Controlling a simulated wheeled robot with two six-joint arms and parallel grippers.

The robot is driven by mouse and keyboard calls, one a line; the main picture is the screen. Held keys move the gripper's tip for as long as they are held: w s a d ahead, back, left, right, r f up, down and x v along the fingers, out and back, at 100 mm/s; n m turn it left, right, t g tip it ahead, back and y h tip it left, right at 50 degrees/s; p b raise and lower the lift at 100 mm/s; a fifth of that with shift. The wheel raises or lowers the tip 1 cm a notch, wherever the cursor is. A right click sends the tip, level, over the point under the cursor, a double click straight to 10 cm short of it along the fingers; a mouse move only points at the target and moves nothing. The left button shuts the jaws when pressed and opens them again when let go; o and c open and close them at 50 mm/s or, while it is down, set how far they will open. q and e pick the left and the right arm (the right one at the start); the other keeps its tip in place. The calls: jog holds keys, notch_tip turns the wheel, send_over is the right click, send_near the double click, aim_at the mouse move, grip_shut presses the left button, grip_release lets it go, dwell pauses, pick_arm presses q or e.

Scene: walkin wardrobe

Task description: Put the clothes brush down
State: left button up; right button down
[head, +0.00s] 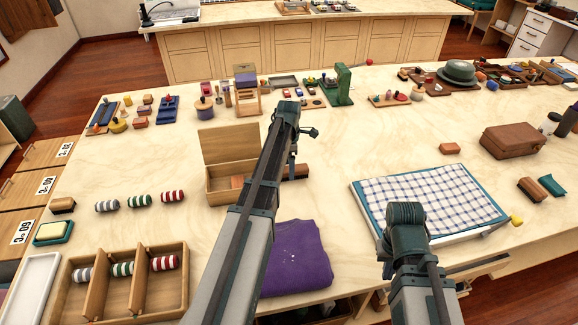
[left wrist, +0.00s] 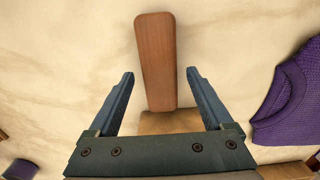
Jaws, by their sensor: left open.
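The clothes brush, a long brown wooden piece (left wrist: 155,55), lies on the pale tabletop in the left wrist view. It lies between the two spread fingers of my left gripper (left wrist: 160,74), with a gap on each side. The left gripper is open and holds nothing. In the head view the brush (head: 298,171) shows only partly, behind my left arm and right of an open wooden box. My right arm is in the head view, but its fingers are hidden.
The open wooden box (head: 222,196) stands left of my left arm. A folded purple garment (head: 298,270) lies nearer. A checked cloth on a board (head: 450,200) lies right. A divided tray (head: 125,298) with rolls is front left.

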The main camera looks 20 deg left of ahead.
pick_arm(q)
notch_tip(320, 180, up, 11)
jog(key=p, duration=1)
jog(key=s+d+m+y, duration=0.1)
jog(key=s+d+m, duration=2.4)
jog(key=d+m, duration=0.2)
jog(key=shift+d+m, duration=0.25)
jog(key=shift+m, duration=0.85)
